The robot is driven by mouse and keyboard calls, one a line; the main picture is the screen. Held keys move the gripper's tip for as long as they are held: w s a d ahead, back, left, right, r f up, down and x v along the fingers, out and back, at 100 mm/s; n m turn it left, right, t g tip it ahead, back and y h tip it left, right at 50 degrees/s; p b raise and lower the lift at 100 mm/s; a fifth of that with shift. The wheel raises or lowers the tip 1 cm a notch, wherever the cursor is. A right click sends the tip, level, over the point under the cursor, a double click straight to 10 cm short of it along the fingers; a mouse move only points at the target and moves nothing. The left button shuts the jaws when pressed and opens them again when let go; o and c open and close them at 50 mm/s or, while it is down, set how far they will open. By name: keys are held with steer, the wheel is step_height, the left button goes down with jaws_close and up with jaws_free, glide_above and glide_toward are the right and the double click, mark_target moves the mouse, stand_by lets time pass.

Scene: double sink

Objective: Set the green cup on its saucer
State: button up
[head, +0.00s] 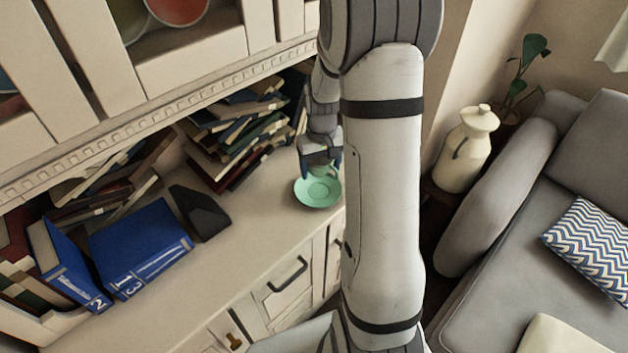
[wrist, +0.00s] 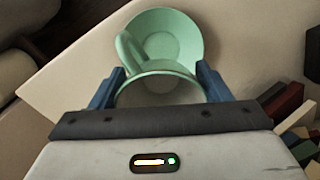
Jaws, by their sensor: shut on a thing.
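My gripper (head: 320,163) is shut on the green cup (wrist: 160,90), with one blue finger on each side of it in the wrist view (wrist: 160,84). The cup's handle (wrist: 130,50) points away from the gripper, over the saucer. The light green saucer (head: 311,195) lies on the cabinet top, just in front of the gripper, and also shows in the wrist view (wrist: 192,32). The cup overlaps the saucer's near part in the wrist view; I cannot tell whether they touch. In the head view the gripper hides most of the cup.
Stacked books (head: 230,140) stand behind and left of the gripper. Blue binders (head: 140,245) and a black object (head: 199,212) lie further left on the cabinet top (head: 235,250). An upper shelf (head: 190,60) overhangs the back. The cabinet top's right end is close to the saucer.

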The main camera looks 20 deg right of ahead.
step_height(320, 180, down, 8)
steer(key=shift+r+p, duration=0.2)
steer(key=shift+p, duration=0.1)
steer(key=shift+s, duration=0.1)
